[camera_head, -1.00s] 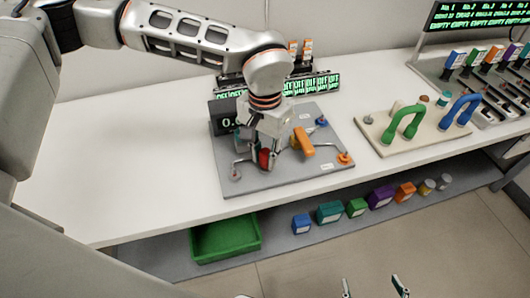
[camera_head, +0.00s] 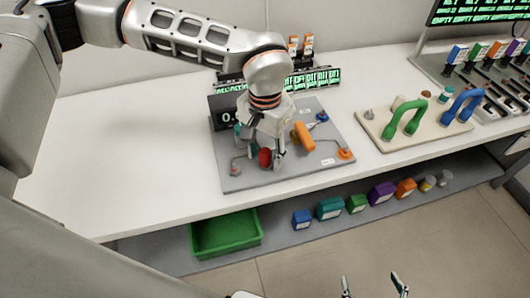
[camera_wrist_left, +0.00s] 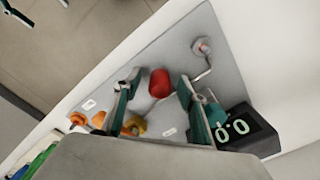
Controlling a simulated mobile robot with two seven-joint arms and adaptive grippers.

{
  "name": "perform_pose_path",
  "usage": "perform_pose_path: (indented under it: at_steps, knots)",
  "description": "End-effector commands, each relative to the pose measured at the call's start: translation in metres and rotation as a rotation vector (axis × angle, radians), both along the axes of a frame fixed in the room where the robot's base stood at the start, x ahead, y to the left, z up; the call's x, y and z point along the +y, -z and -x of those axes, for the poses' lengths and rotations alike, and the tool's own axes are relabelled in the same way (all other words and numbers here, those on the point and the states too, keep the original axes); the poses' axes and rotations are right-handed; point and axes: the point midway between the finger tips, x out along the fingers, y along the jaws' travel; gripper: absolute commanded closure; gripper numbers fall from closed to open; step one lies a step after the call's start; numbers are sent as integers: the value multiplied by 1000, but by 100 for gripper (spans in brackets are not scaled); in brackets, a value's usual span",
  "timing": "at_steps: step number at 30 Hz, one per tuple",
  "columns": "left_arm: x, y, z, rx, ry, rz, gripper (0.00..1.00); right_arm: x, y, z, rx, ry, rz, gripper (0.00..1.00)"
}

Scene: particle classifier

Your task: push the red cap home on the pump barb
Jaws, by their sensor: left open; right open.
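The red cap (camera_head: 265,158) is on the grey pump board (camera_head: 290,180), near its front left. In the left wrist view the red cap (camera_wrist_left: 159,84) shows between the two teal fingers, with gaps on both sides. My left gripper (camera_head: 263,153) is open above and around the cap and points down. It also shows in the left wrist view (camera_wrist_left: 160,77). The barb under the cap is hidden, so I cannot tell how far down the cap sits. My right gripper (camera_head: 373,284) is open and empty at the bottom edge, away from the bench.
An orange handle (camera_head: 303,136) stands right of the gripper. A bent metal pipe (camera_head: 236,162) rises at the board's left. A dark digital display (camera_head: 224,112) stands behind. A cream board with hose loops (camera_head: 388,140) lies right. The white bench's left side is clear.

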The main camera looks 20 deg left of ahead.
Motion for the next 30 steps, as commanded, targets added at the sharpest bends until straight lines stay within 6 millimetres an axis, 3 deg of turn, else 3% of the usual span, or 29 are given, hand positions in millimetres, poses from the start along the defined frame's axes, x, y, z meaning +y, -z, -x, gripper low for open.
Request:
perform_pose_path:
  at_steps: [7, 21, 30]
  knots:
    - [0, -18, -1, -4, 0, 1, 59, -1, -1, -1, -4, 0, 2, 11]
    - [0, -105, -1, -3, 0, 1, 59, 0, 0, 0, 0, 0, 0, 11]
    - [0, -120, 0, 0, -1, 0, 59, 0, 0, 0, 0, 1, -1, 11]
